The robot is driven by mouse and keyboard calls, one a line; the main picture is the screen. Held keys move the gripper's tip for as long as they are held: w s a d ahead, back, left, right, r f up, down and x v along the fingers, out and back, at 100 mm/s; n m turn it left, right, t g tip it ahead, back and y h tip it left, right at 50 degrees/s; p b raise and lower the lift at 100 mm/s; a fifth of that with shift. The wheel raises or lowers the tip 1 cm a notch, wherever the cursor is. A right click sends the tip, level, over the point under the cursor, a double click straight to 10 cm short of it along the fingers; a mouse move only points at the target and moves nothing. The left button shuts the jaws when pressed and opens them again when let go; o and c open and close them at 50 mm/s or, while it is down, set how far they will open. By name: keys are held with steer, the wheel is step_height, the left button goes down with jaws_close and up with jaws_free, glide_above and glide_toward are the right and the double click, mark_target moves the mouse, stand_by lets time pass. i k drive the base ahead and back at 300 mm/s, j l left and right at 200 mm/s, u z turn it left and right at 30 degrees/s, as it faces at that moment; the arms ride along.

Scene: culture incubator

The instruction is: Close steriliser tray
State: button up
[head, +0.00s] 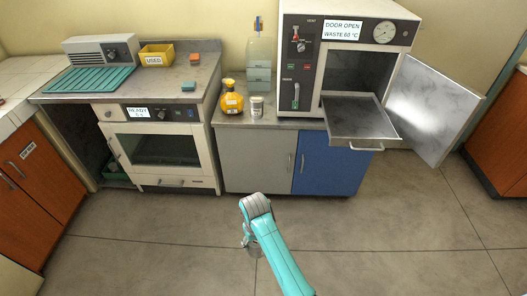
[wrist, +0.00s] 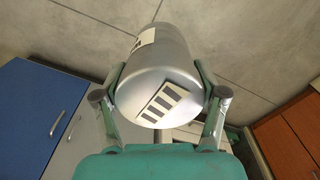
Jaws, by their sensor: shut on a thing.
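The steriliser (head: 300,60) stands on the low bench at the right, and its display reads "DOOR OPEN". Its door (head: 432,110) is swung open to the right. The steriliser tray (head: 355,118) is pulled out of the chamber, with its handle (head: 367,148) at the front; it looks empty. My gripper (head: 250,242) is low over the floor in front of the bench, apart from the tray. In the wrist view, my gripper (wrist: 158,72) is shut around a silver canister (wrist: 165,70) with a striped label.
An amber bottle (head: 231,100), a small tin (head: 257,107) and a clear bottle (head: 259,60) stand left of the steriliser. An incubator oven (head: 160,150) is at the left, under a counter with a yellow "USED" bin (head: 157,55). The floor in front (head: 150,230) is clear.

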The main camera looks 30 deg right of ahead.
mark_target(354, 120)
steer(key=i+j+z, duration=0.15)
steer(key=i+j, duration=0.3)
steer(key=i, duration=0.25)
steer(key=i+j+z, duration=0.2)
steer(key=i+j, duration=0.3)
steer(key=i, duration=0.15)
